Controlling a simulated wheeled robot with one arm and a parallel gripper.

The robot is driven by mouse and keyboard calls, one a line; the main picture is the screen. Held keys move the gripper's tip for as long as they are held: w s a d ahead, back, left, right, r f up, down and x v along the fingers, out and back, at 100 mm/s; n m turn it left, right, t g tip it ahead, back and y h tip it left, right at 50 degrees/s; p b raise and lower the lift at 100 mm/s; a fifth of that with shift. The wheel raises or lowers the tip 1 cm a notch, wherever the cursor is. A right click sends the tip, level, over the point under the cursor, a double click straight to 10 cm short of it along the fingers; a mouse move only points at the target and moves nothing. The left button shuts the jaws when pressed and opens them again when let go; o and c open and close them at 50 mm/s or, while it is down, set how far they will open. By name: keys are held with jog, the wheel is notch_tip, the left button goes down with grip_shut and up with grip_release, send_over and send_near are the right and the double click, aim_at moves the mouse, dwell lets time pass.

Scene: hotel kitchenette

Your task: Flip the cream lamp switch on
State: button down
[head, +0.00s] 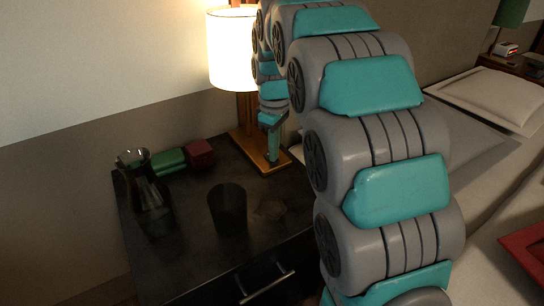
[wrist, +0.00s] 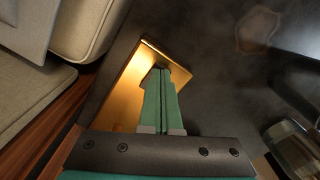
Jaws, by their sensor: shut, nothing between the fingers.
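The lamp has a cream shade (head: 232,50), glowing brightly, on a wooden post and a flat wooden base (head: 246,146) at the back of the dark nightstand. The lit base (wrist: 128,85) also shows in the wrist view. My gripper (head: 273,158) is shut and empty, pointing down over the base in front of the post. In the wrist view its green fingers (wrist: 160,74) are together, with their tips over the base beside a small dark patch. I cannot make out the switch, and cannot tell whether the tips touch anything.
On the nightstand (head: 185,250) stand a dark cup (head: 228,210) and a glass carafe (head: 147,195). A green object (head: 169,161) and a dark red box (head: 200,154) lie near the wall. A bed with a pillow (head: 497,95) is on the right.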

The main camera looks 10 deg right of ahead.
notch_tip(320, 180, up, 7)
jog(key=p, duration=0.2)
jog(key=shift+p, duration=0.35)
dwell(0.4)
dwell(0.3)
jog(key=s+f+m, duration=0.1)
jog(key=s, duration=0.5)
jog(key=s+f+m, duration=0.1)
jog(key=s+m, duration=0.1)
jog(key=s, duration=0.4)
jog(key=s+f+m+g, duration=0.1)
jog(key=s+m, duration=0.1)
jog(key=s, duration=0.4)
jog(key=shift+s, duration=0.2)
jog(key=s+f+m, duration=0.2)
jog(key=s+f, duration=0.1)
jog(key=s, duration=0.5)
jog(key=s+f+m, duration=0.2)
jog(key=s+f, duration=0.2)
jog(key=s, duration=0.4)
jog(key=shift+s+m+g, duration=0.3)
jog(key=shift+s+g, duration=0.1)
